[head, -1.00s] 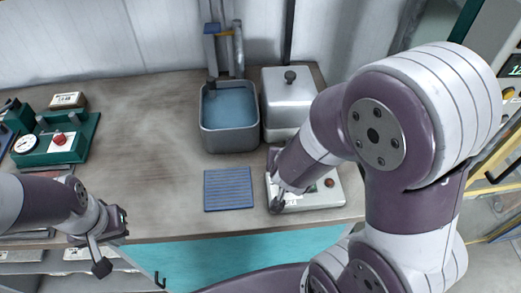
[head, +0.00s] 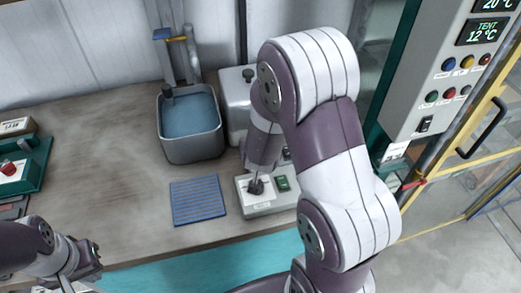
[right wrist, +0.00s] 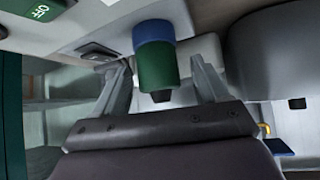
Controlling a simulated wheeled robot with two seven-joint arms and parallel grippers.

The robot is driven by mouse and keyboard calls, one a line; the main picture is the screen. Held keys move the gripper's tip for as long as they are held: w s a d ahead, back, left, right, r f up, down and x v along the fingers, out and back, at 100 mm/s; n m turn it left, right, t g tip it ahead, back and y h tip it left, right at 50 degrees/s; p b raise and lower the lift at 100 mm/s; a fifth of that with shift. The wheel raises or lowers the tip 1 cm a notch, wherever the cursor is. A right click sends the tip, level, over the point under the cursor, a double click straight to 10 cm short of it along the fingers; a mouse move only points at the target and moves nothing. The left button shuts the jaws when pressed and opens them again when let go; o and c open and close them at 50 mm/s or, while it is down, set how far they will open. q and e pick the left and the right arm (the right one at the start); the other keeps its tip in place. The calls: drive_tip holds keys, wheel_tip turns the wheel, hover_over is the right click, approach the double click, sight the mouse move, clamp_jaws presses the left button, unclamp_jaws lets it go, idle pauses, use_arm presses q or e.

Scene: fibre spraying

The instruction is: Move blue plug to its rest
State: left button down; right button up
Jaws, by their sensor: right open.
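A short cylinder with a blue band and a green body (right wrist: 155,62) shows in the right wrist view; it may be the blue plug. It lies between the two fingers of my right gripper (right wrist: 160,85), which is open with gaps beside the cylinder. In the head view my right gripper (head: 257,187) is low at the pale switch box (head: 262,208), and I cannot make out the cylinder there. My left gripper (head: 88,262) is at the lower left over the bench's front edge, away from the box; its jaws are unclear. I cannot identify the plug's rest.
A blue ridged mat (head: 198,201) lies left of the switch box. A grey basin of water (head: 190,140) and a metal container (head: 235,95) stand behind. A control cabinet (head: 440,70) is at the right. The bench (head: 110,190) left of the mat is clear.

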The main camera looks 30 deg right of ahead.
drive_tip(key=shift+s, duration=0.1)
drive_tip(key=c, duration=1.1)
drive_tip(key=shift+r, duration=0.1)
